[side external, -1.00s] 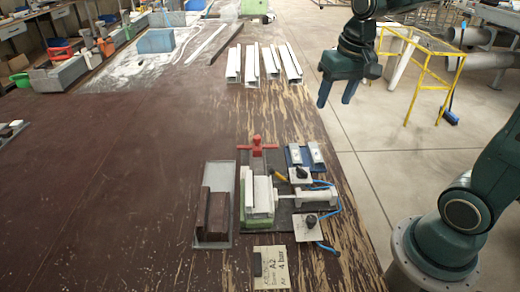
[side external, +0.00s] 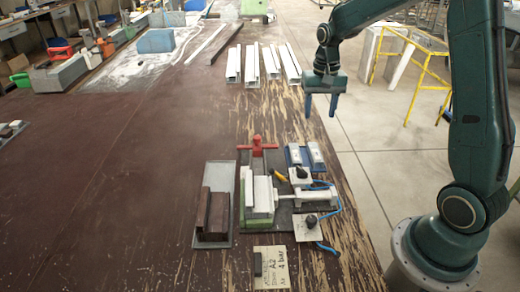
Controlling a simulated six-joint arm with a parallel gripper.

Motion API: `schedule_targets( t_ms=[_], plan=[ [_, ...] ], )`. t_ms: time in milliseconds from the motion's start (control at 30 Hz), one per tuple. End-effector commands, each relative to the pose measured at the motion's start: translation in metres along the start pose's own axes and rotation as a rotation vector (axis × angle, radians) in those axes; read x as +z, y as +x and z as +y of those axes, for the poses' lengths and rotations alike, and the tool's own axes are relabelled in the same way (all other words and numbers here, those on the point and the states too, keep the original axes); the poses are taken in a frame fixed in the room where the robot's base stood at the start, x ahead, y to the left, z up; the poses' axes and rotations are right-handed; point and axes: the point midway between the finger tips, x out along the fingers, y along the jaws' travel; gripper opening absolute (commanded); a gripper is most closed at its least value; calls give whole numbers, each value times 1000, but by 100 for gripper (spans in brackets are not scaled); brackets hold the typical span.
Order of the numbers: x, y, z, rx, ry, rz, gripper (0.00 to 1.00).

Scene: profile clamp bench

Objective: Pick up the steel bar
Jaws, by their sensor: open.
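No single piece is clearly the steel bar. A long thin grey bar (side external: 206,43) lies at the back of the brown table, and two short silvery pieces (side external: 296,153) sit in a blue holder (side external: 305,165) behind the clamp. My gripper (side external: 321,106) is open and empty, fingers pointing down, above the right edge of the table. It is in front of and to the right of the white profiles, apart from everything.
Several white profiles (side external: 249,64) lie at the back right. The clamp fixture (side external: 258,198) has a red handle (side external: 258,145) and a blue hose. A brown block (side external: 212,212) rests on a grey plate (side external: 221,177).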

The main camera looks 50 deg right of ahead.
Motion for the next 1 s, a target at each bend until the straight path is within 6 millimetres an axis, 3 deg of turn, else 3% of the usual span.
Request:
schedule_targets(
  t_ms=[267, 700, 1000],
  plan=[
    [1, 19, 0, 2, -1, -4, 53],
    [1, 78, 0, 1, -1, -2, 53],
    [1, 86, 0, 0, -1, 0, 53]
  ],
)
